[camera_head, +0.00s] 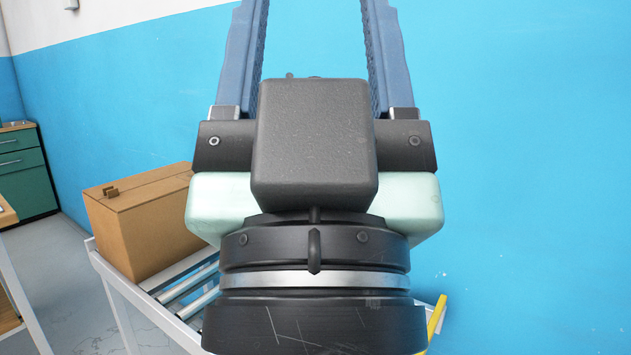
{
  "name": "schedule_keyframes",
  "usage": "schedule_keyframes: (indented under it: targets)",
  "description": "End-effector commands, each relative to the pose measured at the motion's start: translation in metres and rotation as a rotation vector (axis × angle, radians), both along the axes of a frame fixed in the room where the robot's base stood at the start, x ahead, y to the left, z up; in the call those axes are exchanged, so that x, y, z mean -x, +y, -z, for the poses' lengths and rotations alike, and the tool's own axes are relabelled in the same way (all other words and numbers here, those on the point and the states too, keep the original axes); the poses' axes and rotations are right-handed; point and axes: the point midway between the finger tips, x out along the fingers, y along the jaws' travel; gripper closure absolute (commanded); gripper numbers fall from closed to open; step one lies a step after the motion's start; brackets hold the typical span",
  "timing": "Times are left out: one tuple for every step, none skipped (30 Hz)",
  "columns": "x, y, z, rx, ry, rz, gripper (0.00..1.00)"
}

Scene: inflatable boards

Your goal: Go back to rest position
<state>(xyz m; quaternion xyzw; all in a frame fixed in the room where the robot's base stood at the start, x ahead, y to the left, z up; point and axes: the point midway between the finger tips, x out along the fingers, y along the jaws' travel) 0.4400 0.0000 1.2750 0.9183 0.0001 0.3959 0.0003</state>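My gripper (314,50) fills the middle of the head view, pointing up and away from the camera. Its two long blue-grey fingers stand wide apart, with only blue wall showing between them. The gripper is open and holds nothing that I can see. The fingertips are cut off by the top edge of the picture. The black wrist and pale green gripper body hide what lies behind them.
A closed cardboard box (140,225) sits on a white-framed roller conveyor (185,290) to the left. A green drawer cabinet (25,172) stands at the far left. A blue wall (530,150) is behind. A yellow part (436,318) shows at lower right.

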Motion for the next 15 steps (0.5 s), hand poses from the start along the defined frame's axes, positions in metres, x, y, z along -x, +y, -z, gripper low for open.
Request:
schedule_keyframes:
  targets:
    - [0.000, 0.000, -0.033, 0.000, 0.001, 0.000, 0.37]
    - [0.000, 0.000, -0.043, 0.000, 0.001, 0.000, 0.37]
    - [0.000, 0.000, -0.055, 0.001, 0.001, 0.001, 0.37]
    - [0.000, 0.000, -0.064, 0.000, 0.001, 0.000, 0.37]
    - [0.000, 0.000, -0.073, 0.000, 0.001, 0.000, 0.37]
    - [0.000, 0.000, -0.085, 0.000, 0.001, 0.000, 0.37]
    - [0.000, 0.000, -0.094, 0.000, 0.001, 0.000, 0.37]
    - [0.000, 0.000, -0.103, 0.000, 0.002, 0.000, 0.37]
    - [0.000, 0.000, -0.116, 0.000, 0.002, 0.000, 0.37]
    - [0.000, 0.000, -0.125, 0.000, 0.002, 0.000, 0.37]
    - [0.000, 0.000, -0.134, 0.001, 0.002, -0.001, 0.37]
    - [0.000, 0.000, -0.146, 0.001, 0.002, -0.001, 0.37]
    - [0.000, 0.000, -0.155, 0.001, 0.002, -0.001, 0.37]
    - [0.000, 0.000, -0.164, 0.001, 0.002, -0.001, 0.37]
    - [0.000, 0.000, -0.177, 0.001, 0.002, -0.001, 0.37]
